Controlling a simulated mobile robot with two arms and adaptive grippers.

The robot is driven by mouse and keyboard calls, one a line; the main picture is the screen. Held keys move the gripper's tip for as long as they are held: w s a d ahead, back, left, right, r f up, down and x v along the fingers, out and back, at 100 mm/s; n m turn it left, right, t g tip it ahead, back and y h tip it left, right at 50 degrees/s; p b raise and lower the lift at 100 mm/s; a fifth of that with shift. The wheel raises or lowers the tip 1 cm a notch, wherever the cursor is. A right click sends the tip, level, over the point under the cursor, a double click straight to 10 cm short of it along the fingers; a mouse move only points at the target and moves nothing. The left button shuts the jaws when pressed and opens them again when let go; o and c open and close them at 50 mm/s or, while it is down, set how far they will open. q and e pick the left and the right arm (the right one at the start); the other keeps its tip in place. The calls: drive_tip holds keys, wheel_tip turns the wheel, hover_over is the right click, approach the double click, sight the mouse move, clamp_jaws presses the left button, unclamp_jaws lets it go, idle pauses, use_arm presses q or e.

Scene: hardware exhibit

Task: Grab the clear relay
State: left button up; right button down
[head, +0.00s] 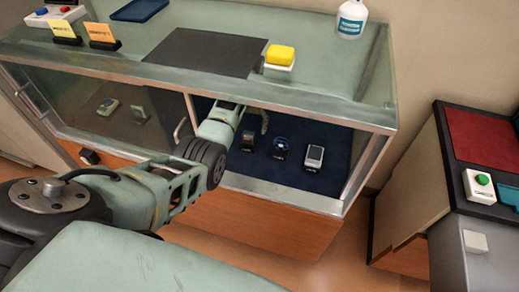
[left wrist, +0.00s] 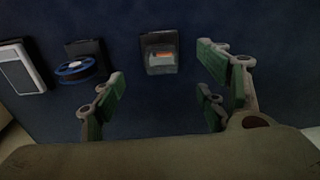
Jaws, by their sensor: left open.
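The clear relay (left wrist: 161,61) is a small see-through block with an orange part inside, on a dark square stand. It sits on the dark blue floor of the glass case and also shows in the head view (head: 248,142). My left gripper (head: 251,122) reaches into the case through its open front. In the left wrist view its green-padded fingers (left wrist: 160,86) are open and empty. The relay lies beyond the fingertips, roughly centred between them, not touched. My right gripper is in neither view.
The glass case (head: 330,115) has a top and front frame close around my arm. More items sit behind glass at the left.

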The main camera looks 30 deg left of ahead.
sight(248, 142)
use_arm(q)
drive_tip(key=shift+s+d+h, duration=0.1)
drive_tip(key=shift+s+h, duration=0.1)
drive_tip(key=shift+h, duration=0.1)
drive_tip(key=shift+s+f, duration=0.15)
drive_tip(key=shift+f, duration=0.05)
drive_tip(key=f, duration=0.6)
drive_tip(key=shift+s+a+f+b, duration=0.2)
drive_tip(key=shift+f+b, duration=0.1)
drive_tip(key=shift+b, duration=0.05)
drive_tip(key=shift+f, duration=0.3)
drive_tip(key=shift+c, duration=1)
drive_tip(key=c, duration=1.1)
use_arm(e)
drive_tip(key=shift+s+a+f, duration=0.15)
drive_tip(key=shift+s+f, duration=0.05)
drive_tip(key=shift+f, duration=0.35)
